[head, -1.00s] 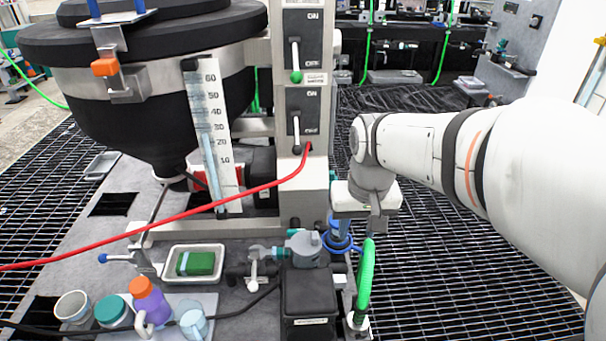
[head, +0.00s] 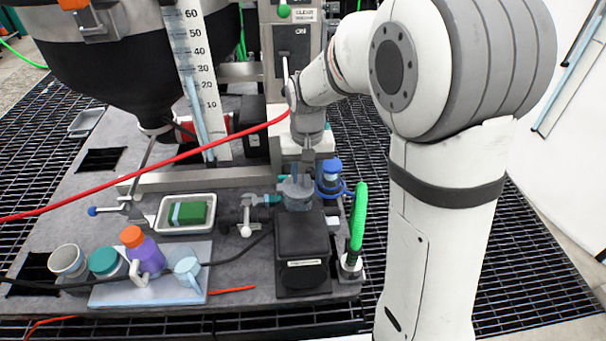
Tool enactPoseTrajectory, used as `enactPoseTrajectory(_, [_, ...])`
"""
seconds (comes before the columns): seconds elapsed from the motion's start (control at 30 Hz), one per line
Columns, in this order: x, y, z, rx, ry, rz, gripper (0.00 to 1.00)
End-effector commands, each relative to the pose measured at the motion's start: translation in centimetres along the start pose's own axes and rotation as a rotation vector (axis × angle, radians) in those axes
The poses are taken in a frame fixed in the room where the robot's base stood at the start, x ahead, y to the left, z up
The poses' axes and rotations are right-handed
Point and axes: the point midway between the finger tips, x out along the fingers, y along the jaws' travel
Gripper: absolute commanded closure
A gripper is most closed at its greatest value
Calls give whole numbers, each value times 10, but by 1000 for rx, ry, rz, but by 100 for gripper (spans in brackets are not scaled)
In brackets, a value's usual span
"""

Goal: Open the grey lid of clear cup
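A pale, see-through bluish cup (head: 188,272) stands at the right of the mat in the front left. Its round top looks pale blue-grey; I cannot tell if that is a separate lid. A grey round fitting (head: 296,194) sits behind the black box, joined to a pipe valve on its left. My gripper (head: 300,176) points down just above or at this grey fitting, well to the right of and behind the cup. The fingers are small and overlap the fitting, so contact and opening are unclear.
Beside the cup are a purple bottle with an orange cap (head: 143,250), a teal-lidded jar (head: 107,263) and a pale cup (head: 69,262) on the left. A red hose (head: 150,178) crosses the view.

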Motion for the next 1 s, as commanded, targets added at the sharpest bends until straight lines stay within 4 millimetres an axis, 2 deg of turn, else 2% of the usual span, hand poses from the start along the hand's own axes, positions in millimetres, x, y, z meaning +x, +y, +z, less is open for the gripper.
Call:
enactPoseTrajectory(0.13, [8,0,0,0,0,0,62])
enactPoseTrajectory(0.37, [9,1,0,1,1,0,62])
enactPoseTrajectory(0.83, [8,1,0,2,0,0,99])
enactPoseTrajectory(1.0, [8,1,0,2,1,0,100])
